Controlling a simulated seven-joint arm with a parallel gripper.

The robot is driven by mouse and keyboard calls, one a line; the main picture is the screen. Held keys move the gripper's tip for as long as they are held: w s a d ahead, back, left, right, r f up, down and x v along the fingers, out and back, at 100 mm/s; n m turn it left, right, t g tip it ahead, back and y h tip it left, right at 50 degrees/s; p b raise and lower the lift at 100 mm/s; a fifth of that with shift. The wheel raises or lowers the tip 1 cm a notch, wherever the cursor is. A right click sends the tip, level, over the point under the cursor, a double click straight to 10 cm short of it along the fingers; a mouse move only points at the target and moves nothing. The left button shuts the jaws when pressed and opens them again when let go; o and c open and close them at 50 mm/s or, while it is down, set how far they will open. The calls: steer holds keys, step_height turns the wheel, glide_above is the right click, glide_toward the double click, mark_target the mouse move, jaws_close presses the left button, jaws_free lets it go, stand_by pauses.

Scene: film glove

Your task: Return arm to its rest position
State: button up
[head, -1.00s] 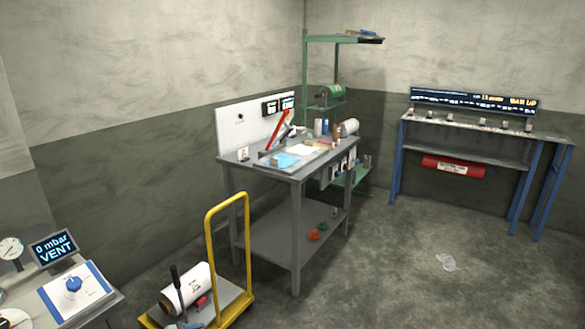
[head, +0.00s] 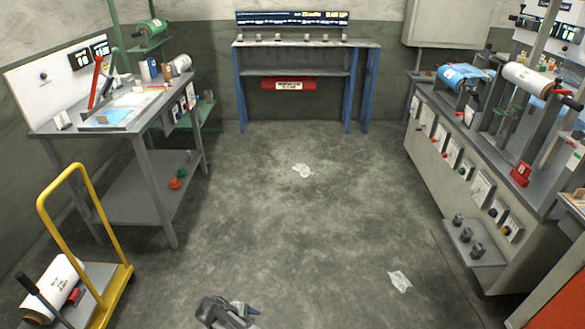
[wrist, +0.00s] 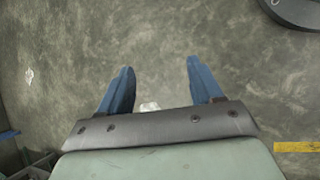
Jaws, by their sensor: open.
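My gripper (wrist: 160,85) shows in the wrist view with its two blue fingers spread apart. It is open, with nothing between the fingers but the concrete floor below. In the head view my gripper (head: 240,310) shows at the bottom edge, low in the middle over the floor, and part of my arm is cut off by the frame. No object is held.
A grey workbench (head: 150,128) stands left, with a yellow-handled cart (head: 122,275) before it. A blue-legged table (head: 300,44) is at the back. A long machine bench (head: 470,165) lines the right. The middle floor is clear except for plastic scraps (head: 302,170) (head: 400,281).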

steer(key=s+d+f+m+g+y, duration=0.1)
steer(key=s+d+f+m+g, duration=0.25)
steer(key=d, duration=0.65)
steer(key=s+d+f+m+g, duration=0.2)
steer(key=s+d+f+m, duration=0.25)
steer(key=d, duration=0.65)
steer(key=s+d+f+m+g+y, duration=0.1)
steer(key=s+d+m, duration=0.3)
steer(key=s, duration=0.4)
steer(key=s+d+m+g+y, duration=0.3)
steer(key=s+d+m+y, duration=0.1)
steer(key=s, duration=0.4)
steer(key=shift+s+d+f+m, duration=0.4)
steer(key=shift+d+m, duration=0.1)
steer(key=shift+d, duration=0.5)
